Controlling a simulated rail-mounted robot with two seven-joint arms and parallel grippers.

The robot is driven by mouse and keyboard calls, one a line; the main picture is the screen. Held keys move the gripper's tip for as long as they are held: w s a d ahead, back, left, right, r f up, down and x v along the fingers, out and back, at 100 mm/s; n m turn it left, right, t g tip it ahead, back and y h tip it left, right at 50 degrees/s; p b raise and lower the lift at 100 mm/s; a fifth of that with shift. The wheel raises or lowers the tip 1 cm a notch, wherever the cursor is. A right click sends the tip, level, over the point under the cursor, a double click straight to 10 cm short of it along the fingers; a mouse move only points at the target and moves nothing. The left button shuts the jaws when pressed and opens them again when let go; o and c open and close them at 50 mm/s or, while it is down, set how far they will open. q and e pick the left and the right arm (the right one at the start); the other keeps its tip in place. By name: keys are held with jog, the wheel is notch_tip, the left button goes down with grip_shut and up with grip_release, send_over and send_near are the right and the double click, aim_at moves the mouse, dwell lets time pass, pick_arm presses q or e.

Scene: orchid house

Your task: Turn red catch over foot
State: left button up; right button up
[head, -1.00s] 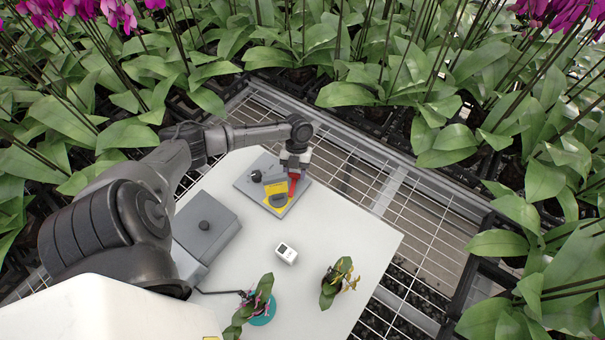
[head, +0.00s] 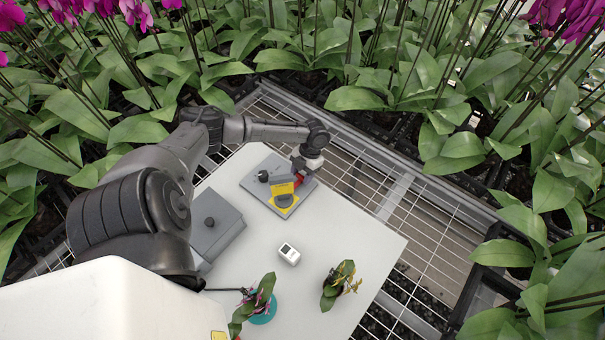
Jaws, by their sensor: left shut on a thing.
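A grey base plate (head: 256,186) lies at the far end of the white table. On it stand a dark knob and a yellow plate (head: 291,202) with a grey round part, perhaps the foot, on it. The red catch (head: 298,181) is at the right side of the yellow plate, partly hidden by my gripper. My left gripper (head: 299,174) reaches in from the upper right of the plate and is shut on the red catch. Its fingertips are small and partly hidden. My right gripper is not in view.
A small white device (head: 289,254) lies mid-table. A potted orchid (head: 262,304) and a loose plant (head: 337,287) are at the near side. The table's right part (head: 372,236) is clear.

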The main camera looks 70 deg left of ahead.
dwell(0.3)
pick_arm(q)
jog(key=o, duration=1.3)
jog(key=v, duration=1.4)
jog(key=shift+p, duration=0.4)
jog(key=shift+f, duration=0.1)
